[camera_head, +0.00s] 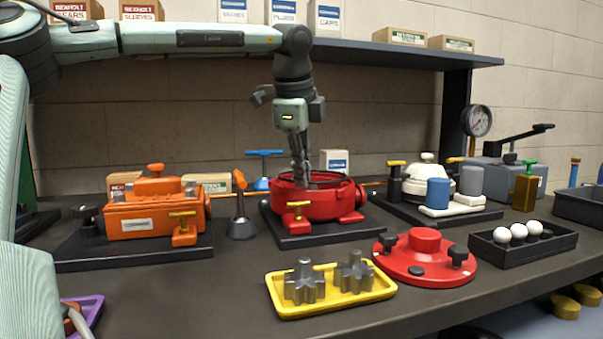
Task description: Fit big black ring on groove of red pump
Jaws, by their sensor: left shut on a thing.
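The red pump (289,196) is an open round housing on a dark base plate in the middle of the bench. My left gripper (303,176) points straight down into its open top, its fingers shut close together. A dark curved edge, seemingly the big black ring (328,184), shows at the pump's opening beside the fingertips. Most of the ring is hidden by the fingers and the pump wall, so I cannot tell how it lies against the groove. My right gripper is not in view.
A yellow tray (335,306) with two grey gears and a red cover (425,272) with black knobs lie in front. An orange motor (150,213) stands left, a white pump (427,174) right. A black tray (541,252) holds balls. A shelf (380,52) runs behind.

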